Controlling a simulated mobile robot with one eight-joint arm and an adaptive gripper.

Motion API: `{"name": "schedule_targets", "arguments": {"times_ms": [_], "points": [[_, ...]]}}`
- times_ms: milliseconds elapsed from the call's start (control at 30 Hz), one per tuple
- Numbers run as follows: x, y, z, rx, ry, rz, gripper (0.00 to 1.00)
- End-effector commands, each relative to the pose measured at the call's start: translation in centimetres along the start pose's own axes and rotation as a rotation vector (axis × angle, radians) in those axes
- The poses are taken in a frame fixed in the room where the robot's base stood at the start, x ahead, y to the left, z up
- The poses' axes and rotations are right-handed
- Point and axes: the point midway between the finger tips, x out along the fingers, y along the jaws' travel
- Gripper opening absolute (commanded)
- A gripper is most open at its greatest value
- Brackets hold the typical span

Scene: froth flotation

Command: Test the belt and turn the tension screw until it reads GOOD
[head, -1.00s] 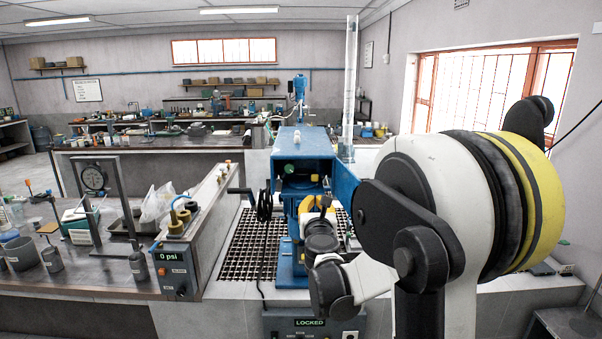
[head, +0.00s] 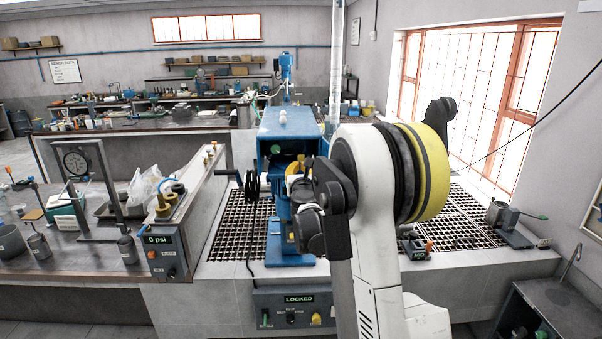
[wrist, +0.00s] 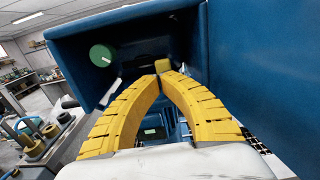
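The blue machine housing (head: 288,122) stands upright on the grating, its open front facing me. A small green display (wrist: 151,131) shows between the fingers, too small to read. I cannot make out the belt or identify the tension screw with certainty.
A control box reading LOCKED (head: 298,299) is at the front below the machine. A black handwheel (head: 253,186) projects left of the housing. A 0 psi box (head: 158,240) ends the left bench. The grating (head: 450,215) is mostly open at right.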

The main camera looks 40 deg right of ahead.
Motion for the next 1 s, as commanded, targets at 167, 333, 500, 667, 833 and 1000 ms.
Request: {"name": "schedule_targets", "arguments": {"times_ms": [167, 333, 500, 667, 833, 1000], "points": [[2.3, 0.0, 0.1, 0.000, 0.000, 0.000, 0.00], [3.0, 0.0, 0.0, 0.000, 0.000, 0.000, 0.00], [3.0, 0.0, 0.0, 0.000, 0.000, 0.000, 0.00], [3.1, 0.0, -0.1, 0.000, 0.000, 0.000, 0.00], [4.9, 0.0, -0.3, 0.000, 0.000, 0.000, 0.00], [5.3, 0.0, 0.0, 0.000, 0.000, 0.000, 0.00]]}}
